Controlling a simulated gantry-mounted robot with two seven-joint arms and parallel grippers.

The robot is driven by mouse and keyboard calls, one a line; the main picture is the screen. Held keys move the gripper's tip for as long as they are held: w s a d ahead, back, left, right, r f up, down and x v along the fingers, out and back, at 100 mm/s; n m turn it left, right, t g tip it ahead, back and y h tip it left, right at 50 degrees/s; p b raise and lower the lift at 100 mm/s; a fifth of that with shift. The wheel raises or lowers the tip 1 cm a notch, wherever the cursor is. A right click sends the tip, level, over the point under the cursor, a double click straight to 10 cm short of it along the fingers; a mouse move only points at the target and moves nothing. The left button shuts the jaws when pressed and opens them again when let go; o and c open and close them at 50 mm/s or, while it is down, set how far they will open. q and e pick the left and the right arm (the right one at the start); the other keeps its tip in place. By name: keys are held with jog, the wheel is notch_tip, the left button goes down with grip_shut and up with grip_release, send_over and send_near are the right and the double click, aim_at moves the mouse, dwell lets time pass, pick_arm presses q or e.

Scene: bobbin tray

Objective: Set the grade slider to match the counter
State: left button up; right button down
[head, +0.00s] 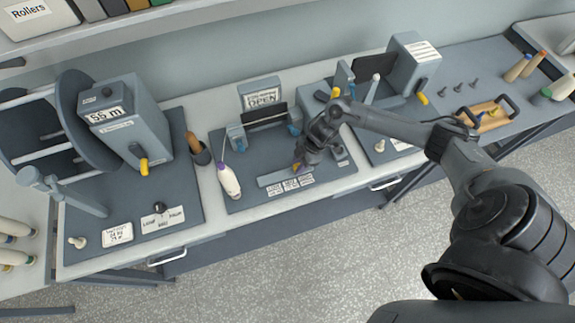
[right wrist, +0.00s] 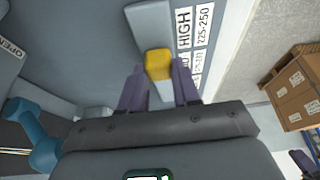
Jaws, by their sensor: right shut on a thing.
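The grade slider is a pale grey track (head: 272,178) on the middle dark mat, with a yellow knob (head: 296,167). White grade labels (head: 290,184) lie along its front edge. In the right wrist view the knob (right wrist: 158,63) sits between my right gripper's fingertips (right wrist: 160,84), a little below the label reading HIGH 225-250 (right wrist: 194,32); the label beside the knob is partly hidden by a finger. My right gripper (head: 300,163) is shut on the knob. A display reading about 55 m (head: 103,116) is on the left grey machine. My left gripper is not in view.
A white bottle with a purple tip (head: 229,181) stands left of the slider. A wooden tray (head: 486,116) with dark handles lies at the right. Cardboard boxes (right wrist: 298,88) show off the bench.

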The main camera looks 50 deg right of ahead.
jog(key=shift+s+d, duration=0.5)
jog(key=shift+d, duration=0.35)
jog(key=c, duration=0.8)
grip_release()
jog(key=shift+r, duration=0.1)
jog(key=v, duration=1)
jog(key=shift+d+r, duration=0.2)
jog(key=shift+r, duration=0.05)
jog(key=shift+s, duration=0.1)
